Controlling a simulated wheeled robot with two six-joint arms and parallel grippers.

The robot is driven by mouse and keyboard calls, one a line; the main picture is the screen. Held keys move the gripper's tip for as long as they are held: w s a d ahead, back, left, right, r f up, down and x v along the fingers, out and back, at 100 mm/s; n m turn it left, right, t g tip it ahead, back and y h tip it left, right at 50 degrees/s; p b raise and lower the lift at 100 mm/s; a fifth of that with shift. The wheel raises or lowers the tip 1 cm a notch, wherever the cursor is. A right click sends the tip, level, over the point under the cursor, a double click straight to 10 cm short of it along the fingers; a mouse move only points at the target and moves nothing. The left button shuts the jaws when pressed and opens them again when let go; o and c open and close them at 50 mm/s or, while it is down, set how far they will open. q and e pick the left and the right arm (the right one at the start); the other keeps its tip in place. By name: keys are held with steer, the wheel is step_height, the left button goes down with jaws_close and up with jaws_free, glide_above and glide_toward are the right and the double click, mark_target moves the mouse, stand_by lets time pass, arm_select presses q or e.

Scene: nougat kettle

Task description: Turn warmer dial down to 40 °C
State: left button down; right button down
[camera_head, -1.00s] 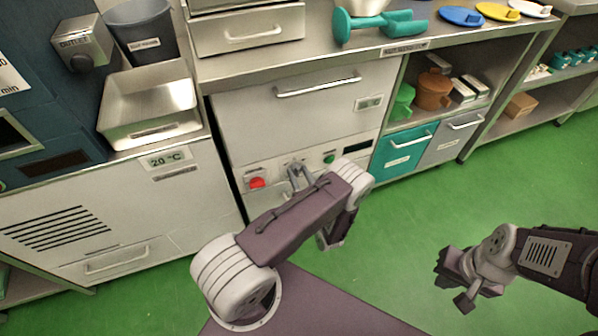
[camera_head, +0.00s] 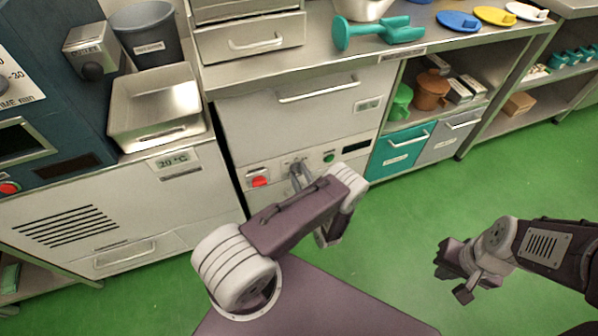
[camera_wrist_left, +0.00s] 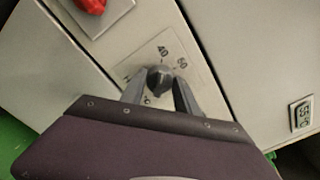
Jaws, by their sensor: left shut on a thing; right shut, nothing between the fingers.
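The warmer dial (camera_wrist_left: 160,78) is a small dark round knob on a pale scale plate, with 40 and another number beside it that may be 50 or 60. My left gripper (camera_wrist_left: 160,84) is shut on the knob, one finger on each side. In the head view the left gripper (camera_head: 300,178) is at the warmer's front panel, where it largely hides the dial. The knob's pointer cannot be made out. My right gripper (camera_head: 455,270) is shut and empty over the green floor.
A red button (camera_head: 259,182) is left of the dial and a green button (camera_head: 328,158) is right of it. A drawer handle (camera_head: 318,90) sticks out above. The cabinet at left has a 20 °C display (camera_head: 173,160). The floor (camera_head: 410,220) at right is clear.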

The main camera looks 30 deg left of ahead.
arm_select(q)
steer(key=shift+n, duration=0.6)
steer(key=shift+f, duration=0.1)
steer(key=c, duration=0.9)
jaws_free()
steer(key=shift+s+d+p, duration=0.15)
steer(key=shift+d+p, duration=0.1)
steer(key=shift+p, duration=0.15)
steer(key=p+v, duration=0.2)
steer(key=v, duration=0.6)
steer(key=shift+s+d, duration=0.15)
steer(key=shift+s, duration=0.15)
steer(key=shift+n, duration=0.3)
